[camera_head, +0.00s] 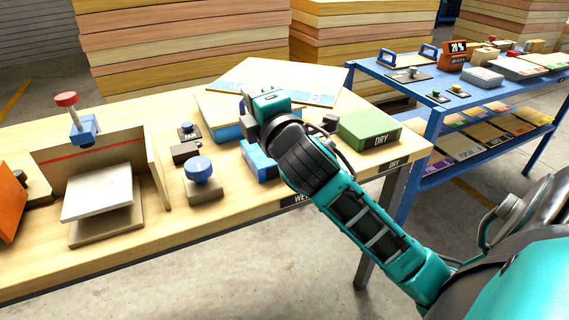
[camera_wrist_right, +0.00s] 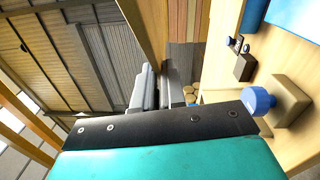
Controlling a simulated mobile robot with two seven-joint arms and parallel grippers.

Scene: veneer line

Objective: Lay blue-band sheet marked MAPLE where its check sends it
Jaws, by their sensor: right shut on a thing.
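A pale wood sheet with a blue band (camera_head: 312,98) along its near edge shows in the head view, behind my right gripper. Small marks on the band are not legible. My right gripper (camera_head: 262,108) is shut on the sheet at its band side, the grip itself partly hidden by the hand. In the right wrist view, the shut fingers (camera_wrist_right: 157,90) meet a wood-coloured sheet (camera_wrist_right: 148,28) seen nearly edge-on. A green block marked DRY (camera_head: 369,131) stands at the table's right end. A blue block (camera_head: 259,160) is partly hidden behind my right arm. My left gripper is not in view.
The table (camera_head: 130,258) holds a white plate (camera_head: 97,193) in an open-sided stand, a blue-knobbed stamp (camera_head: 203,178) and a blue-sided stack (camera_head: 224,128). An orange meter reading 20 % (camera_head: 455,54) is on a blue cart (camera_head: 455,102). Tall board stacks stand behind.

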